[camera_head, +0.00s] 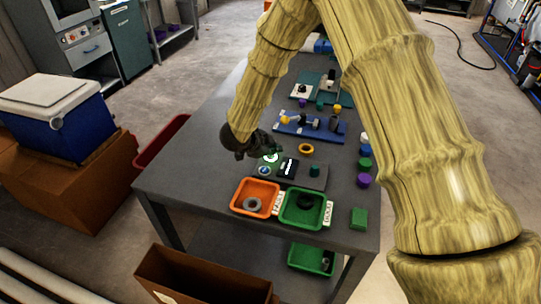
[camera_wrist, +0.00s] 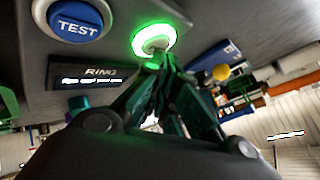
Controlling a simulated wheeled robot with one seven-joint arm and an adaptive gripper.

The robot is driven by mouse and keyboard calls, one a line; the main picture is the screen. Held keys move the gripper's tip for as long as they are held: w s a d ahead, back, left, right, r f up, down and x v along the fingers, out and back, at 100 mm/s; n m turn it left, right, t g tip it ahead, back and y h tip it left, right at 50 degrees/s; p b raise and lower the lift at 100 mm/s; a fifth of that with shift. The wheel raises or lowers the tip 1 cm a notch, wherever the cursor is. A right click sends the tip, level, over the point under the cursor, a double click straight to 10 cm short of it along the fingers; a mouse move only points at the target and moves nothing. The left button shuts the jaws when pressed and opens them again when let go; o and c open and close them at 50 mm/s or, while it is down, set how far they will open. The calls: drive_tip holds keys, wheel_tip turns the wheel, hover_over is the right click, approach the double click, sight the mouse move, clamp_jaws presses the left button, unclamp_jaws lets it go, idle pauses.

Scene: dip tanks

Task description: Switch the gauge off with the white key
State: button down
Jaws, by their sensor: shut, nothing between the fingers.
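The gauge (camera_head: 314,182) is a dark grey block on the table with a small lit display (camera_head: 288,167) and a dark green round part at its right. Its white key (camera_head: 270,157) is ringed in green light, and it shows bright in the wrist view (camera_wrist: 154,39). The blue TEST button (camera_head: 264,170) sits beside the key; it also shows in the wrist view (camera_wrist: 78,20). My gripper (camera_wrist: 157,62) is shut and empty, with its fingertips right at the key's edge. I cannot tell whether they touch it. In the head view my gripper (camera_head: 274,151) partly covers the key's surroundings.
An orange tray (camera_head: 236,203) with a grey ring and a green tray (camera_head: 284,216) stand in front of the gauge. A blue fixture (camera_head: 325,134) stands farther back. A green block (camera_head: 358,218) and several coloured cylinders line the right side.

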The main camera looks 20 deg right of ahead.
sight(273, 157)
drive_tip(key=shift+f, duration=0.25)
drive_tip(key=shift+r, duration=0.1)
drive_tip(key=shift+r+p, duration=0.35)
drive_tip(key=shift+p, duration=0.1)
drive_tip(key=shift+r, duration=0.1)
wheel_tip(273, 157, up, 6)
drive_tip(key=p, duration=0.4)
drive_tip(key=shift+p, duration=0.35)
idle(0.6)
